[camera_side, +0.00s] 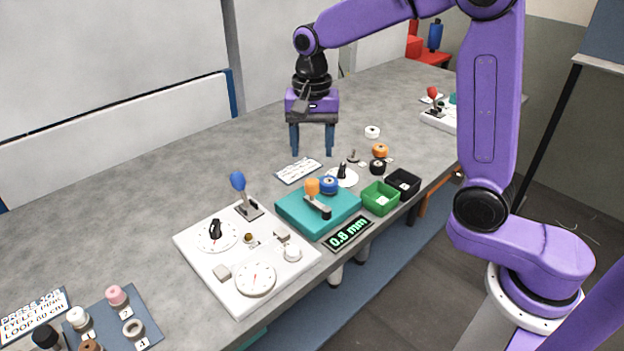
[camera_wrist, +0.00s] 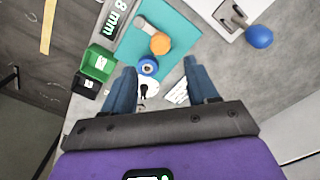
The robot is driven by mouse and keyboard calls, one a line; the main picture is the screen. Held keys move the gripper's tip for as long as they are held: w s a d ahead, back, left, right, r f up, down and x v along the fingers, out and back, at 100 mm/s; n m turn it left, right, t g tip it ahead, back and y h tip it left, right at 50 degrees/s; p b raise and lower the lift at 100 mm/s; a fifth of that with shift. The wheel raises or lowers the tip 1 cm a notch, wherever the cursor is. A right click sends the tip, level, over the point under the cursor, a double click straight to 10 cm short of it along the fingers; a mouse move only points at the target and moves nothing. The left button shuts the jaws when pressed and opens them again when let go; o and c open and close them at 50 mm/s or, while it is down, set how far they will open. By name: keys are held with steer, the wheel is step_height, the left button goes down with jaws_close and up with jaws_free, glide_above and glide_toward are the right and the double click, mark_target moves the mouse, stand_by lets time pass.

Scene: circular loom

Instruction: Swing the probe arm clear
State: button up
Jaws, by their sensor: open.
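A teal base (camera_side: 292,212) stands near the front edge of the bench, beside the display reading 0.8 mm. On it are an orange knob (camera_side: 312,187), a blue knob (camera_side: 329,185) and a short grey arm (camera_side: 315,203) with a black end, which looks like the probe arm. The wrist view also shows the teal base (camera_wrist: 182,38), orange knob (camera_wrist: 160,43), blue knob (camera_wrist: 148,68) and grey arm (camera_wrist: 147,24). My gripper (camera_side: 312,154) is open and empty, pointing down above the bench, behind the teal base and apart from it. Its two blue fingers (camera_wrist: 160,72) frame the wrist view.
A green bin (camera_side: 380,198) and a black bin (camera_side: 403,183) stand right of the base. A white panel (camera_side: 205,262) with dials and a blue-topped lever (camera_side: 239,183) is at left. A white card (camera_side: 298,170) and small spools lie near my gripper. The back left bench is clear.

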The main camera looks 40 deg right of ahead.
mark_target(312, 181)
step_height(312, 181, down, 9)
steer(key=shift+f, duration=0.1)
stand_by(0.3)
jaws_close()
stand_by(1.4)
